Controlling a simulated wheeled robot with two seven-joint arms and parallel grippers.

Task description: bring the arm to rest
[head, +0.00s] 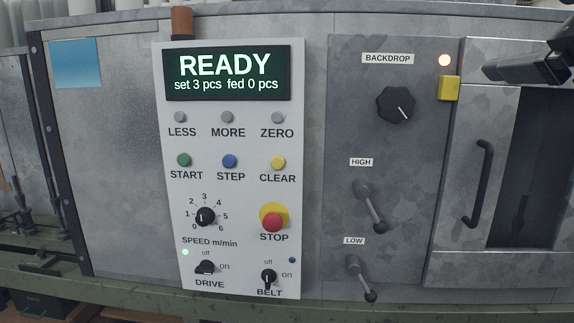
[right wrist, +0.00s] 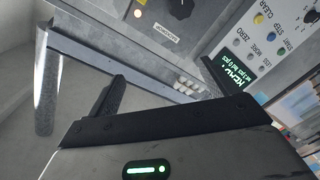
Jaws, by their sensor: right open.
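My right gripper (head: 492,69) is at the top right of the head view, in front of the upper part of the machine's right side. It is open, and I see nothing held in it. In the right wrist view my gripper (right wrist: 163,84) shows dark fingers spread apart, with the machine front beyond them. My left gripper is not in view.
The control panel (head: 251,132) has a display (head: 228,73) reading READY, set 3 pcs, fed 0 pcs. A red stop button (head: 272,222), backdrop knob (head: 396,105), two levers (head: 370,207) and a door handle (head: 479,184) stick out. The panel front is unobstructed.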

